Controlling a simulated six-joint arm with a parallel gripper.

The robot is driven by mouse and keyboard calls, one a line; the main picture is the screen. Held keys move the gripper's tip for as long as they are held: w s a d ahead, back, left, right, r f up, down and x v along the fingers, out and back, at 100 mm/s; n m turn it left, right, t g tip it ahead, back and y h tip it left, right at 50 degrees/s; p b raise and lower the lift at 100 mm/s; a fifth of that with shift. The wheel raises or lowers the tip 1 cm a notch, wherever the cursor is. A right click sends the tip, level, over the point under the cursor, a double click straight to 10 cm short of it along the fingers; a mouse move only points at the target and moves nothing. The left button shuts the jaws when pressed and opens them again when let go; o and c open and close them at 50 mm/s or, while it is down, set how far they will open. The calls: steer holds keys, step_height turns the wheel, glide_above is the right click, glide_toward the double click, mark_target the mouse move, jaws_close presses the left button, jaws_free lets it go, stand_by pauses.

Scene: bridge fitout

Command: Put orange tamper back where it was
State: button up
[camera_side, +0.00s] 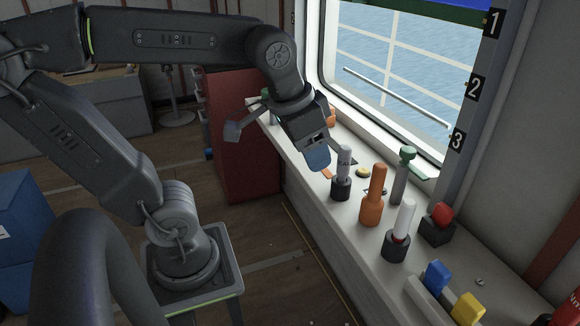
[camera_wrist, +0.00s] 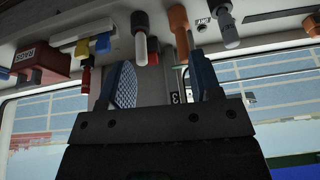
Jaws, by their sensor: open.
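The orange tamper (camera_side: 373,195) stands upright on the white sill below the window, its wide end down. It also shows near the top of the wrist view (camera_wrist: 180,30), where the scene appears upside down. My gripper (camera_side: 318,160) is in the air over the inner side of the sill, to the left of the tamper and apart from it. In the wrist view my gripper (camera_wrist: 162,78) shows its two blue fingers spread, with nothing held between them. Whether the tamper sits in a recess cannot be told.
A grey cylinder in a dark holder (camera_side: 341,187) stands left of the tamper. A white cylinder (camera_side: 402,220), a green-topped grey tool (camera_side: 402,175) and a red-topped block (camera_side: 438,222) stand close on its right. Blue and yellow pieces (camera_side: 467,308) lie nearer. The window (camera_side: 395,65) borders the sill.

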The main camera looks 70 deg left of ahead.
steer(key=shift+n+t, duration=0.3)
steer(key=shift+t, duration=0.4)
steer(key=s+f, duration=0.1)
steer(key=s, duration=0.1)
steer(key=s+f, duration=0.1)
steer(key=f, duration=0.1)
steer(key=shift+s+d, duration=0.15)
steer(key=shift+s, duration=0.2)
stand_by(0.3)
